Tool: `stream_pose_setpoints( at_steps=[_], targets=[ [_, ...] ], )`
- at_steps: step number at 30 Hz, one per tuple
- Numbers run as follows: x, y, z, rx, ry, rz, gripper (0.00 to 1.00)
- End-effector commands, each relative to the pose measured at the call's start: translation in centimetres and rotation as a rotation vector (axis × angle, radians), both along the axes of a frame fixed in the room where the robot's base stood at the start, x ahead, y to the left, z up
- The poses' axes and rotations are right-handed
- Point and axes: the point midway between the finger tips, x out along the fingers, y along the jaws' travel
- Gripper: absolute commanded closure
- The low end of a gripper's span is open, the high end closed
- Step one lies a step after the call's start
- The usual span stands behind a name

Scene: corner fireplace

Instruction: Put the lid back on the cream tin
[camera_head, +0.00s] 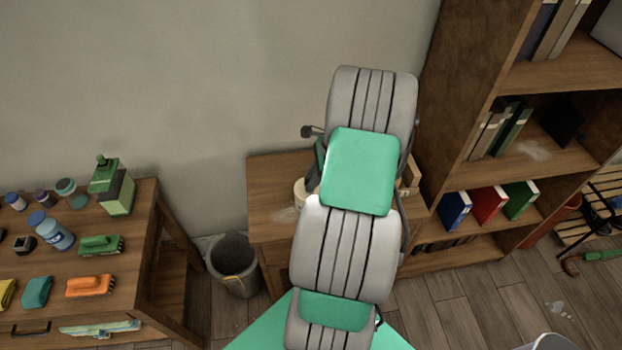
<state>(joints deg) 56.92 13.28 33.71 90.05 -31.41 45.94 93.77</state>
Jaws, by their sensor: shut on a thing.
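A small cream-coloured round thing (301,191), possibly the cream tin, shows at the left edge of my arm on a wooden table. My arm covers most of it, so I cannot tell whether its top is open or covered. No lid can be made out. My gripper is hidden behind my own grey and green arm links, so neither its fingers nor anything in them shows.
The wooden table (268,215) is bare at its left side. A grey bin (233,268) stands left of it. A workbench (130,207) holding bottles and brushes is at the far left. A bookshelf (452,100) with binders stands close on the right.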

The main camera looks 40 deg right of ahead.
Motion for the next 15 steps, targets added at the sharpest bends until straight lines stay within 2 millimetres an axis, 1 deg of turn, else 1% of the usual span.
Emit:
stream_pose_setpoints(
  at_steps=[5,6,15],
  targets=[
    [0.0,0.0,-0.02,0.0,0.0,0.0,1.0],
    [0.0,0.01,-0.02,0.0,0.0,0.0,0.74],
    [0.0,0.0,-0.01,0.0,0.0,0.0,0.5]
  ],
)
